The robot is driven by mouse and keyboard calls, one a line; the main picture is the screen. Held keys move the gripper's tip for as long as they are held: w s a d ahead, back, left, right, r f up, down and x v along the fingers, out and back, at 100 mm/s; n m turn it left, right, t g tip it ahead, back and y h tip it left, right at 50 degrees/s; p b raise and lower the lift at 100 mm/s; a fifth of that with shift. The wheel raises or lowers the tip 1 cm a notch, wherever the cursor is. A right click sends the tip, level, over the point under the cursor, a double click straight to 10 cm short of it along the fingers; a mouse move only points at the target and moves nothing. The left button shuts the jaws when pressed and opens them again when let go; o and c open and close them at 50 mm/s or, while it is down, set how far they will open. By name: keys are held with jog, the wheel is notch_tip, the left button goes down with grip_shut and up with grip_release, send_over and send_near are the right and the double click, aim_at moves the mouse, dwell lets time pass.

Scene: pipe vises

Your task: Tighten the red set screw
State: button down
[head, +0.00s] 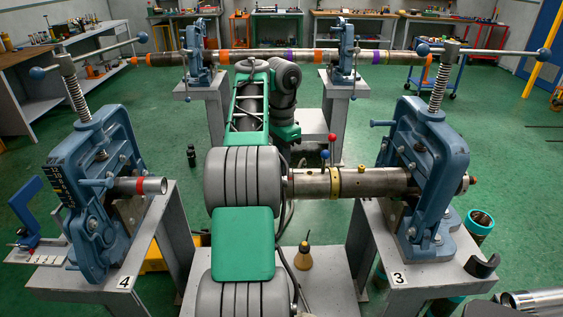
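A red ball-headed screw (332,138) stands upright just above a pipe (372,183) in the middle of the head view. I take it to be the red set screw; its lower end is too small to make out. A similar screw with a blue head (325,154) stands close to its left, a little lower. The pipe lies level, with a yellow ring (335,184) around it, and runs into the blue vise on the right (427,165). My green and grey arm rises just left of the pipe and hides part of the scene. My gripper does not show.
Another blue vise (92,185) on stand 4 holds a short pipe (150,186) at left. A long banded pipe (265,56) spans two vises behind. An oil can (303,255) stands on the low grey plate. Pipe pieces (479,222) stand at right.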

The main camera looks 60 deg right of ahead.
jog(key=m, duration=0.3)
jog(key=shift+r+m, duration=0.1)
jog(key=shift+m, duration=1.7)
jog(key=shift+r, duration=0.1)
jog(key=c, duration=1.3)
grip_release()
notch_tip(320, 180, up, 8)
jog(key=p, duration=0.6)
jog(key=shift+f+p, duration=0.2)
jog(key=shift+p, duration=0.2)
